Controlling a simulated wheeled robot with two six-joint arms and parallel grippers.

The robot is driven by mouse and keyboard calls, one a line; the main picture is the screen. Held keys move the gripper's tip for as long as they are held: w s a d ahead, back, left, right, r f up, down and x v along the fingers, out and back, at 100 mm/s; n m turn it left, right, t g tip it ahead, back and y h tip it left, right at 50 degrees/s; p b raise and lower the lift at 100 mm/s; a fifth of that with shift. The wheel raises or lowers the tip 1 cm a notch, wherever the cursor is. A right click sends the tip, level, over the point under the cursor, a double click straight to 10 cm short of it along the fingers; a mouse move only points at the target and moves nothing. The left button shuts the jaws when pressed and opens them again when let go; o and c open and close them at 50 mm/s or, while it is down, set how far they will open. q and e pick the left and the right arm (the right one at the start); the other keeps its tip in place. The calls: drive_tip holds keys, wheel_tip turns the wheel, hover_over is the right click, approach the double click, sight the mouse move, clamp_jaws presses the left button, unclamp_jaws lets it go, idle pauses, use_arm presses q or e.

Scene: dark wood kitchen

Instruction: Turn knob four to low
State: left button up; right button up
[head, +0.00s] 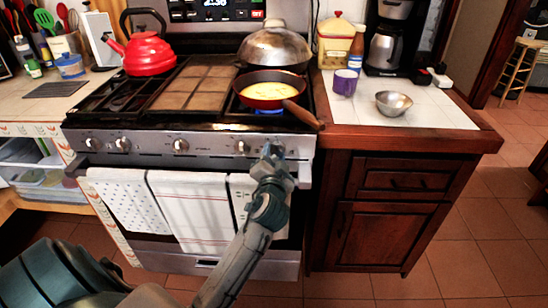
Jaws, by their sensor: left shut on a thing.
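The stove's front panel (210,146) carries a row of silver knobs. One knob (241,147) shows just left of my gripper, and others sit further left, such as a middle knob (180,146) and a left knob (122,145). My left gripper (271,151) reaches up to the right end of the row and is shut on the rightmost knob, which its fingers mostly hide. The knob's pointer cannot be made out. A blue flame (268,111) shows under the red pan (266,102) on the front right burner. My right gripper is out of view.
The pan's wooden handle (304,115) sticks out over the stove's front right edge, close to my gripper. Towels (190,205) hang on the oven handle below. A red kettle (148,54) and a domed lid (275,47) stand behind. A purple cup (345,82) is on the right counter.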

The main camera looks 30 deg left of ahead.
use_arm(q)
drive_tip(key=o, duration=1)
drive_tip(key=shift+c, duration=0.2)
drive_tip(key=v, duration=1)
drive_tip(key=shift+s+d+b, duration=0.2)
drive_tip(key=shift+s+b, duration=0.1)
drive_tip(key=shift+s, duration=0.05)
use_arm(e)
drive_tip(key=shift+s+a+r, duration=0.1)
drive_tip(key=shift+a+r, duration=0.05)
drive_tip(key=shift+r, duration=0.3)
